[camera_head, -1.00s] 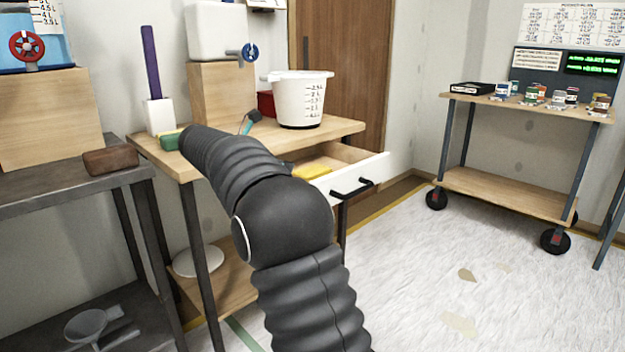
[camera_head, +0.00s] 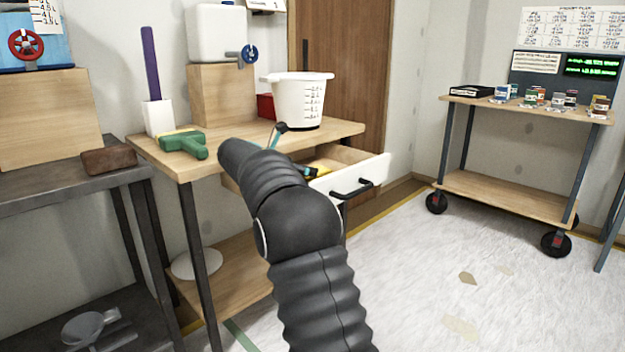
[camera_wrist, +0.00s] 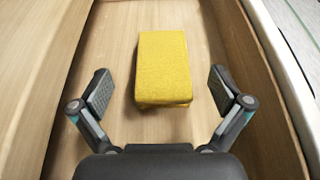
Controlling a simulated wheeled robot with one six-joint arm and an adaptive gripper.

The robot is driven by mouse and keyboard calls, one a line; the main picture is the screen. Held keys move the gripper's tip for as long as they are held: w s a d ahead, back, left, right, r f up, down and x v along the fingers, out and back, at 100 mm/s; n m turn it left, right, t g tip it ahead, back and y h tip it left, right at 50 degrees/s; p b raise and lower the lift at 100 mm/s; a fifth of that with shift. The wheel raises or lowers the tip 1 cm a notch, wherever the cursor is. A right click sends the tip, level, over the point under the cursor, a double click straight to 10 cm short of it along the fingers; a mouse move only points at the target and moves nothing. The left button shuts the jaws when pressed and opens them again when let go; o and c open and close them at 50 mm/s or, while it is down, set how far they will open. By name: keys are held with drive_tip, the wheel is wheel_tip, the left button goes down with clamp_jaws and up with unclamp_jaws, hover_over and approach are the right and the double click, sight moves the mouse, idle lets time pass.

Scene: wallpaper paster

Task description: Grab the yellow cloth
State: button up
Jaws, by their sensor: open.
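The yellow cloth (camera_wrist: 163,65) is a folded rectangular block lying flat on the bottom of the open wooden drawer (camera_wrist: 111,34) in the wrist view. My gripper (camera_wrist: 161,90) is open, with one finger on each side of the cloth's near end. The fingers look apart from the cloth, and nothing is between the pads but its near part. In the head view a little of the cloth (camera_head: 319,170) shows inside the drawer (camera_head: 356,177). My arm hides most of it and my gripper there.
The drawer's side walls stand close on both sides of my gripper. On the tabletop above are a white measuring bucket (camera_head: 298,100), a green-handled tool (camera_head: 184,143) and a red box (camera_head: 265,106). A cart (camera_head: 520,185) with jars stands at the right. Floor between is clear.

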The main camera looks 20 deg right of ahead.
drive_tip(key=x, duration=0.4)
drive_tip(key=shift+s+f, duration=0.15)
drive_tip(key=shift+f, duration=0.05)
drive_tip(key=c, duration=1.2)
drive_tip(key=shift+r, duration=0.1)
